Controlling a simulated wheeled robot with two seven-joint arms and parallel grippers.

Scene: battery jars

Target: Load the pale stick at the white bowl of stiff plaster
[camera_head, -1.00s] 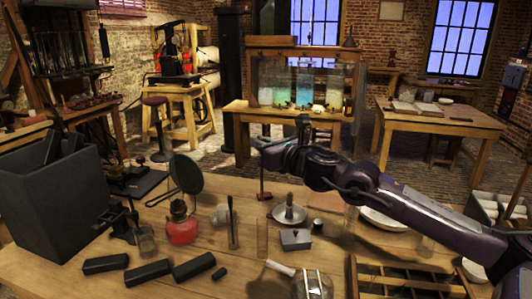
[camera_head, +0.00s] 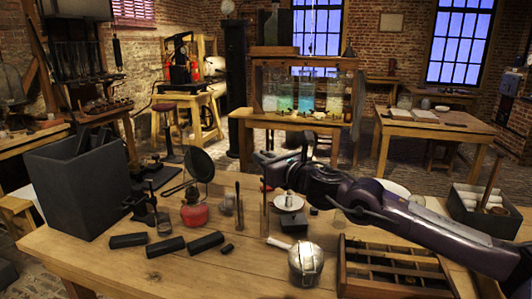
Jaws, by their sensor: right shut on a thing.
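My right gripper (camera_head: 268,162) hangs above the middle of the table, at the end of the dark arm from the right. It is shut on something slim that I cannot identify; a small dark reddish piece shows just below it. A white bowl (camera_head: 393,187) shows only partly behind my right arm; its contents are hidden. A white dish (camera_head: 291,206) below and right of the gripper has a small grey metal piece on it. A pale stick-like handle (camera_head: 278,243) lies beside a round metal pot (camera_head: 305,264); I cannot tell whether they are joined. My left gripper is not in view.
A divided wooden tray (camera_head: 385,292) stands front right. A crate of white rolls (camera_head: 482,220) stands behind it. A red burner (camera_head: 194,215), upright thin tubes, dark blocks (camera_head: 165,247) and a large dark box (camera_head: 80,182) are left. The table's front left is bare.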

